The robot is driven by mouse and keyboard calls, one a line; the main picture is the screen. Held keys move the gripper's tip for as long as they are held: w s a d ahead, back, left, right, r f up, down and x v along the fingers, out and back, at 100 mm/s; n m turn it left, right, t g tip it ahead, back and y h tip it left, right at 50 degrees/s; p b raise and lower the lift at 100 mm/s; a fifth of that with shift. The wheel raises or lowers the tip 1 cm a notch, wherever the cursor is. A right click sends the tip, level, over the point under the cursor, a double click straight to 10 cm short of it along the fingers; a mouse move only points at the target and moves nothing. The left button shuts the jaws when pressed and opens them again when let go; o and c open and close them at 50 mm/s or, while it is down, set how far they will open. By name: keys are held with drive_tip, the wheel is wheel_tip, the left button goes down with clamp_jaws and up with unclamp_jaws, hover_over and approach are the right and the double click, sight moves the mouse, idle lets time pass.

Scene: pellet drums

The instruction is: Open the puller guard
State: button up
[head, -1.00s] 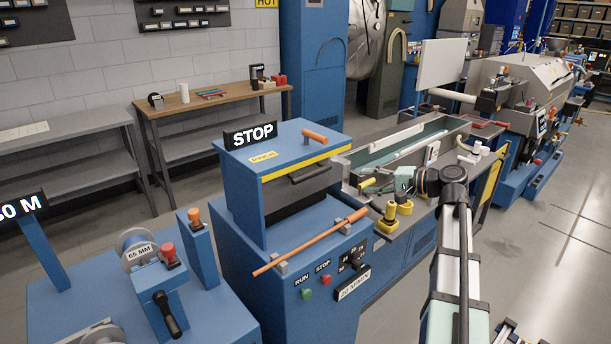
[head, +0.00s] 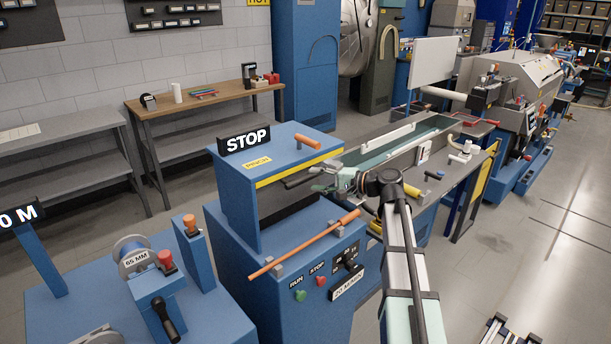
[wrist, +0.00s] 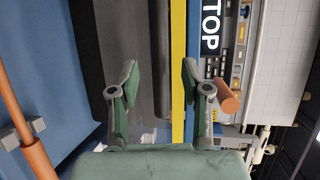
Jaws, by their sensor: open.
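The puller guard (head: 285,152) is the blue hood with a yellow front edge and a PINCH label. It looks closed over the dark front of the blue puller cabinet. In the wrist view my gripper (wrist: 160,85) is open, with green-padded fingers either side of the yellow edge and dark front. Nothing is clearly held, and I cannot tell whether a finger touches the guard.
An orange rod (head: 305,245) runs across the cabinet front, above the RUN and STOP buttons. A long trough (head: 400,150) lies to the right. Reels and posts stand at lower left.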

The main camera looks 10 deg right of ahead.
sight(309, 179)
drive_tip(key=shift+p+x, duration=0.5)
drive_tip(key=shift+x, duration=1.65)
clamp_jaws()
